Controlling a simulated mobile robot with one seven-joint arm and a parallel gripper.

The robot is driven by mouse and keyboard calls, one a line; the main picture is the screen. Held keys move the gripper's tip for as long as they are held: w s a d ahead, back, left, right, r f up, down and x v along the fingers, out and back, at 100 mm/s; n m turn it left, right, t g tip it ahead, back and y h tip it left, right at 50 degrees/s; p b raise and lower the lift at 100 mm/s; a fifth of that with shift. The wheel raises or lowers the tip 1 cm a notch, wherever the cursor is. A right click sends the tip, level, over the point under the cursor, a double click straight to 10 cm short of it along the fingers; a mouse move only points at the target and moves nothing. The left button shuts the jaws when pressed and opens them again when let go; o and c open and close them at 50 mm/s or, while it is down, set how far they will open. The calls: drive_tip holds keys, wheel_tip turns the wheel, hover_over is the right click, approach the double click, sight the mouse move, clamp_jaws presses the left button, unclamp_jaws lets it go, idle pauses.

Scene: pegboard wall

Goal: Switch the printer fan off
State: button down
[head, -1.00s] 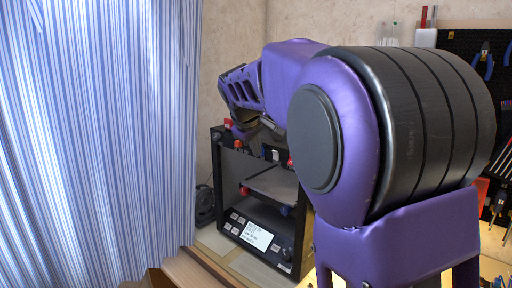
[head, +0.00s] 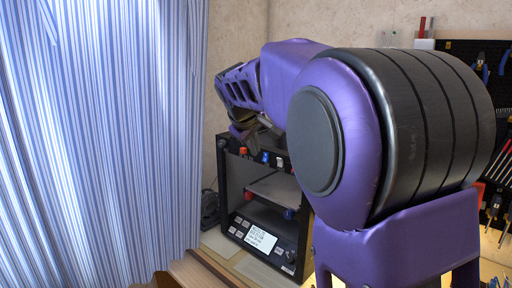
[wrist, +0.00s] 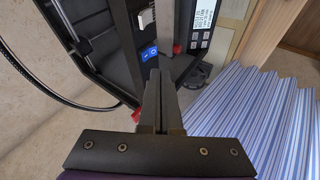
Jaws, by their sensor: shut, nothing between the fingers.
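The printer (head: 228,190) is a black open frame with a lit display and buttons on its front base. A small blue switch (head: 265,158) shows on its top bar. The wrist view also shows this blue rocker switch (wrist: 149,53) with a white mark, just beyond the fingertips. My gripper (wrist: 158,75) is shut and empty, its fingers over the printer's top. They look close to the switch, but I cannot tell whether they touch it. In the head view my gripper (head: 246,135) is small and partly hidden against the printer's upper left.
A striped curtain (head: 100,140) hangs at the left. A dark round object (head: 209,208) stands beside the printer. A black cable (wrist: 50,98) runs along the wall in the wrist view. A tool pegboard (head: 470,50) is at the right. My arm hides much of the middle.

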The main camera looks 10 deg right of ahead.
drive_tip(key=w+d+r+p+v, duration=0.1)
drive_tip(key=v, duration=0.9)
drive_tip(key=shift+s+d, duration=0.1)
